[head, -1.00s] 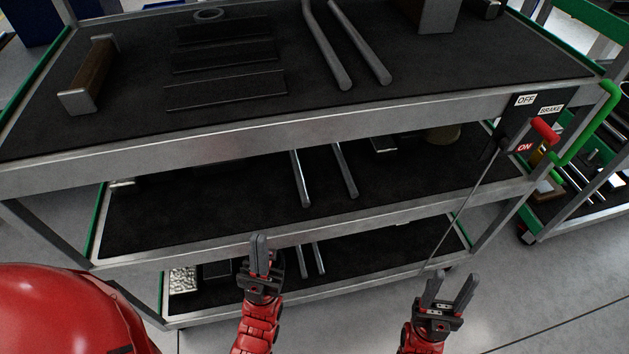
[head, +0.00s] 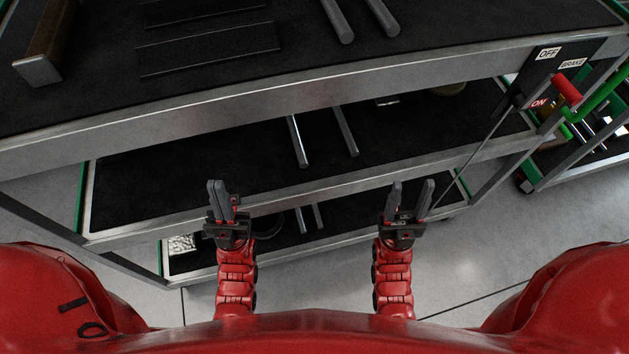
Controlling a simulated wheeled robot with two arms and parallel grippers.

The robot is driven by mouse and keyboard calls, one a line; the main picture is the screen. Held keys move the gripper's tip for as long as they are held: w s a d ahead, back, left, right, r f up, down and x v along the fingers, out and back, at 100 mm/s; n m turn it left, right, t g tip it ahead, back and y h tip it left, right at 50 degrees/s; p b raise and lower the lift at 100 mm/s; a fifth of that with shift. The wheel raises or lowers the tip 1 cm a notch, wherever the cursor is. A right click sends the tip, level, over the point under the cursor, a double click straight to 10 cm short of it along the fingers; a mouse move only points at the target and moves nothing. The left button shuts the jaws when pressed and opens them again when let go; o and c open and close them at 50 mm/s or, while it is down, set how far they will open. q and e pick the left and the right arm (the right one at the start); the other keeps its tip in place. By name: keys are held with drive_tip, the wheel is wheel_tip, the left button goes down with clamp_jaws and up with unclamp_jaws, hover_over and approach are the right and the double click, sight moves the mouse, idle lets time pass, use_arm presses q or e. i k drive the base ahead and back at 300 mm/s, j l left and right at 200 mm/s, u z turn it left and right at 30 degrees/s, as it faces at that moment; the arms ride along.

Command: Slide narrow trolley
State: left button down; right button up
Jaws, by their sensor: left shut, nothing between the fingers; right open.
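The trolley (head: 330,82) fills the head view, with three black-matted shelves in a grey metal frame. Its brake panel is at the right end, with OFF (head: 549,53) and ON labels. The red-handled brake lever (head: 567,88) sits by the ON label. A green handle (head: 600,92) shows beside it at the right edge. My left gripper (head: 220,197) is shut and empty in front of the lower shelves. My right gripper (head: 409,194) is open and empty in front of the lower shelves, left of and below the brake lever. Neither gripper touches the trolley as far as I can see.
The top shelf carries a wooden-handled block (head: 47,45), dark flat plates (head: 207,47) and two grey rods. Two more rods (head: 298,142) lie on the middle shelf. Another green-framed trolley (head: 578,160) stands close at the right. Grey floor (head: 330,272) is free before the trolley.

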sight(309, 112)
drive_tip(key=l+z, duration=0.6)
drive_tip(key=i+l+z, duration=0.15)
